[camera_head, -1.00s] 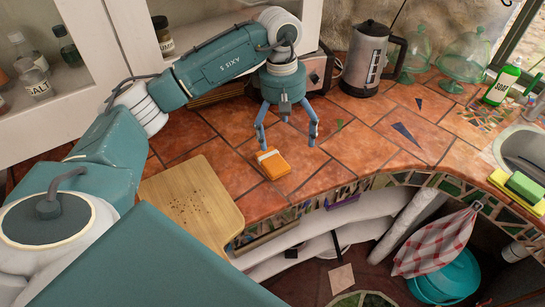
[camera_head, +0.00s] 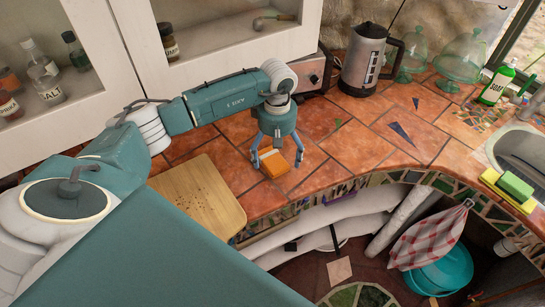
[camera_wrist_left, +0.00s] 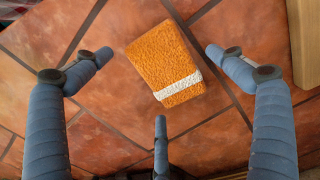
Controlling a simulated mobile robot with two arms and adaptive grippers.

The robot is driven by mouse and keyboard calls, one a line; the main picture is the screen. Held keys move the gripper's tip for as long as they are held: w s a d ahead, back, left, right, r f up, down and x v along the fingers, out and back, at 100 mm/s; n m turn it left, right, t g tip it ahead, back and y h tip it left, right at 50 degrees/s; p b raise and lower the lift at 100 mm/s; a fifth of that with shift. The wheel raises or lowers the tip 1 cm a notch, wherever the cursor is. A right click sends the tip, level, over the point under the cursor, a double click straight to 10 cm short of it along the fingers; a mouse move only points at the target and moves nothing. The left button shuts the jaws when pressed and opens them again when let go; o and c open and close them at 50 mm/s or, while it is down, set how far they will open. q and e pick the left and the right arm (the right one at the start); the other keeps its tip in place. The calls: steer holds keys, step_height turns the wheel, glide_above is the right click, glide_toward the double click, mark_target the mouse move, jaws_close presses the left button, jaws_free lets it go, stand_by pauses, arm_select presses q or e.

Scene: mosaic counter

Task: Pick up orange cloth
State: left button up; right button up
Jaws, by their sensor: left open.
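The orange cloth (camera_head: 273,163) is a small folded block with a white band, lying on the tiled counter. It also shows in the left wrist view (camera_wrist_left: 160,58), its white band (camera_wrist_left: 179,88) across the lower end. My left gripper (camera_head: 277,160) is open just above the cloth, with a finger on either side of it. In the left wrist view the blue fingers (camera_wrist_left: 160,75) are spread around the cloth and apart from it, and nothing is held. My right gripper is not in view.
A wooden cutting board (camera_head: 197,198) lies to the left of the cloth. A toaster (camera_head: 312,74) and a kettle (camera_head: 363,60) stand behind. The counter's front edge (camera_head: 330,191) is close in front. Tiles to the right of the cloth (camera_head: 355,143) are clear.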

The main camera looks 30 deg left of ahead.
arm_select(q)
steer(key=c, duration=1.3)
steer(key=shift+o, duration=0.2)
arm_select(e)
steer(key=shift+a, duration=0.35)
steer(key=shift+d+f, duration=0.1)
arm_select(q)
steer(key=shift+w+r+b, duration=0.1)
steer(key=shift+r+b, duration=0.2)
steer(key=shift+r, duration=0.2)
step_height(320, 180, up, 12)
steer(key=b, duration=0.4)
step_height(320, 180, up, 7)
glide_above(277, 156)
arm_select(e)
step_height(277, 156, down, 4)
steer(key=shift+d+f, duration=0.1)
